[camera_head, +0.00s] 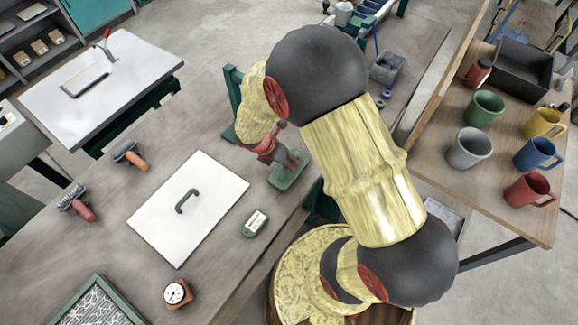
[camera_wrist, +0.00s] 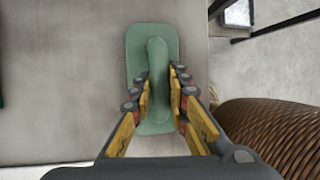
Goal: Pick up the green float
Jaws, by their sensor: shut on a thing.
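The green float (camera_head: 289,176) is a flat rectangular plate with a raised handle, at the right edge of the workbench in the head view. In the wrist view the float (camera_wrist: 137,50) lies lengthwise below the camera. My gripper (camera_head: 292,160) points down onto it. In the wrist view my gripper (camera_wrist: 160,88) has one finger on each side of the handle, closed on it. The fingers cover part of the handle and plate. I cannot tell whether the plate touches the bench.
A side table (camera_head: 430,165) holds several coloured mugs. A round wicker basket (camera_wrist: 270,130) stands close to the bench's edge.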

